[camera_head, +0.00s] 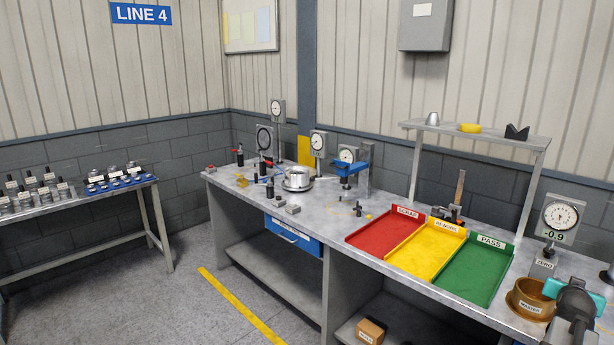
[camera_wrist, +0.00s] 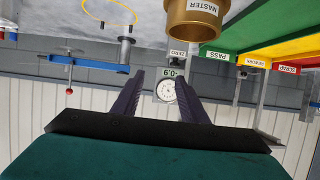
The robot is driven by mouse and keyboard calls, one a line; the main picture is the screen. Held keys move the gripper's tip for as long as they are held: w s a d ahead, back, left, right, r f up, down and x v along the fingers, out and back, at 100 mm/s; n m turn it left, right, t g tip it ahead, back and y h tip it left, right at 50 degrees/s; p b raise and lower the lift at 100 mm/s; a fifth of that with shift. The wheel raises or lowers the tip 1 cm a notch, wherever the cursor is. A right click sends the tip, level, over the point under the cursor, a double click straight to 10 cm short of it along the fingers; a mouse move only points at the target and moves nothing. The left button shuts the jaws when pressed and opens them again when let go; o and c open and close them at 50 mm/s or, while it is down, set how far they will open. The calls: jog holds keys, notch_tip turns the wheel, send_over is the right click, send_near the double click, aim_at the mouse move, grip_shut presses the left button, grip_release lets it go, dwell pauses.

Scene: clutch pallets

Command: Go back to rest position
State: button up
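My gripper (camera_wrist: 158,90) is open in the wrist view, with its two dark fingers apart and nothing between them. That view is upside down. In the head view my arm's end, with a teal part, is at the lower right, just right of the brass MASTER ring (camera_head: 527,309); the fingers are hard to make out there. The ring also shows in the wrist view (camera_wrist: 194,20), beyond the fingers and apart from them. The dial gauge (camera_head: 561,215) reading -0.9 stands behind my gripper and shows between the fingers in the wrist view (camera_wrist: 166,91).
Red SCRAP (camera_head: 382,236), yellow REWORK (camera_head: 426,246) and green PASS (camera_head: 475,270) trays lie empty left of the ring. A raised shelf (camera_head: 476,133) stands behind them. A side table (camera_head: 80,197) holds several parts. The floor is clear.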

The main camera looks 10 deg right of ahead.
jog(key=w+a+f+n+t+y+b, duration=0.1)
jog(key=w+a+f+n+y+b, duration=0.1)
jog(key=w+a+f, duration=0.7)
jog(key=w+a+f+n+y+b, duration=0.1)
jog(key=w+a+f+y, duration=0.1)
jog(key=w+a+f, duration=0.6)
jog(key=s+a+f+n+g+y+b, duration=0.1)
jog(key=a+f+n+g+y+b, duration=0.2)
jog(key=a+f, duration=2.2)
jog(key=s+a+f+n+g+y+b, duration=0.3)
jog(key=s+a+f+n+g+y, duration=0.15)
jog(key=s+a+f, duration=1.5)
jog(key=s+a+g, duration=0.2)
jog(key=s+g, duration=0.1)
jog(key=s, duration=0.6)
jog(key=s+a+g, duration=0.3)
jog(key=s+g, duration=0.1)
jog(key=s, duration=0.5)
jog(key=shift+s+a+f+h+b, duration=0.25)
jog(key=shift+s+a+h+b, duration=0.05)
jog(key=shift+h+b, duration=0.05)
jog(key=shift+n, duration=0.25)
